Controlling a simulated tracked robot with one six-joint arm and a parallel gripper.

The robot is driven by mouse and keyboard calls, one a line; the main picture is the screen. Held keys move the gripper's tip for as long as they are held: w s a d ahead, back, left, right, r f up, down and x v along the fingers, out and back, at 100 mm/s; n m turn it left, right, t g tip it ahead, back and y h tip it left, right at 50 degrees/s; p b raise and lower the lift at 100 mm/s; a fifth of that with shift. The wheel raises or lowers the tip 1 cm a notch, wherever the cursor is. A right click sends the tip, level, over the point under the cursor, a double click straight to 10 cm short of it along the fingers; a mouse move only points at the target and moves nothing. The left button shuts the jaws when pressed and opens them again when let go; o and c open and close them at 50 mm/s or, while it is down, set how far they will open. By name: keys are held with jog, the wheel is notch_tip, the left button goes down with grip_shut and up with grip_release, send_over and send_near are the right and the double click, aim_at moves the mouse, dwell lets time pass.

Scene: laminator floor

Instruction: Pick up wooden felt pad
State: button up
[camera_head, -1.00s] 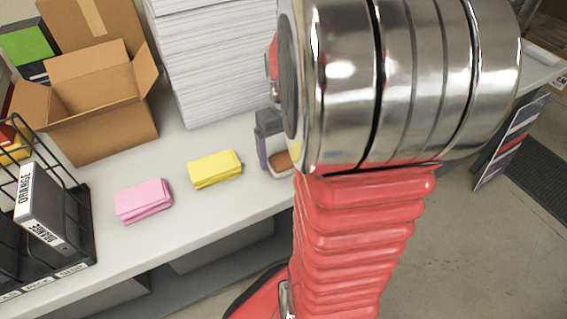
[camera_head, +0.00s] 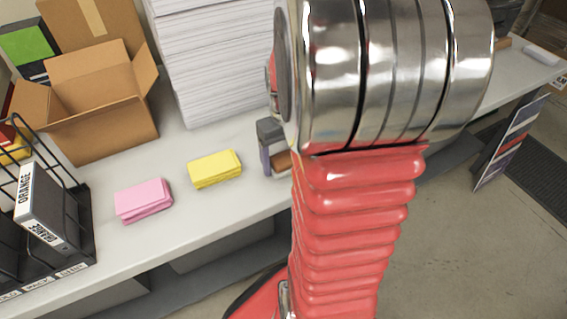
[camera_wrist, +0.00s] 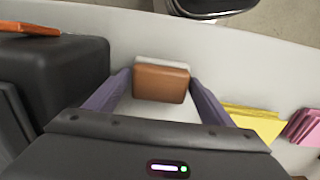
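The wooden felt pad (camera_wrist: 161,84) is a small brown block with a pale layer along its far edge. It lies on the grey-white table, in the middle of the wrist view. My gripper (camera_wrist: 160,78) is open, with one purple finger to each side of the pad and bare tabletop showing between the fingers. The fingertips are close to the pad's sides; I cannot tell if they touch it. In the head view the pad (camera_head: 283,160) shows just right of my gripper's purple finger, partly hidden by my arm.
A yellow pad stack (camera_head: 215,169) and a pink one (camera_head: 143,200) lie left of my gripper. A tall white paper stack (camera_head: 215,60) and an open cardboard box (camera_head: 100,115) stand behind. A dark block (camera_wrist: 60,70) is close by my gripper in the wrist view.

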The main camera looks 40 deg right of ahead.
jog(key=c, duration=0.9)
notch_tip(320, 180, up, 10)
jog(key=shift+r, duration=0.1)
dwell(0.5)
jog(key=o, duration=0.6)
jog(key=c, duration=0.4)
jog(key=w+n, duration=0.1)
jog(key=w, duration=0.4)
jog(key=w+f+n, duration=0.1)
jog(key=w, duration=0.5)
jog(key=w+f, duration=0.1)
jog(key=w, duration=0.5)
jog(key=shift+w+f+n, duration=0.25)
jog(key=shift+n, duration=0.15)
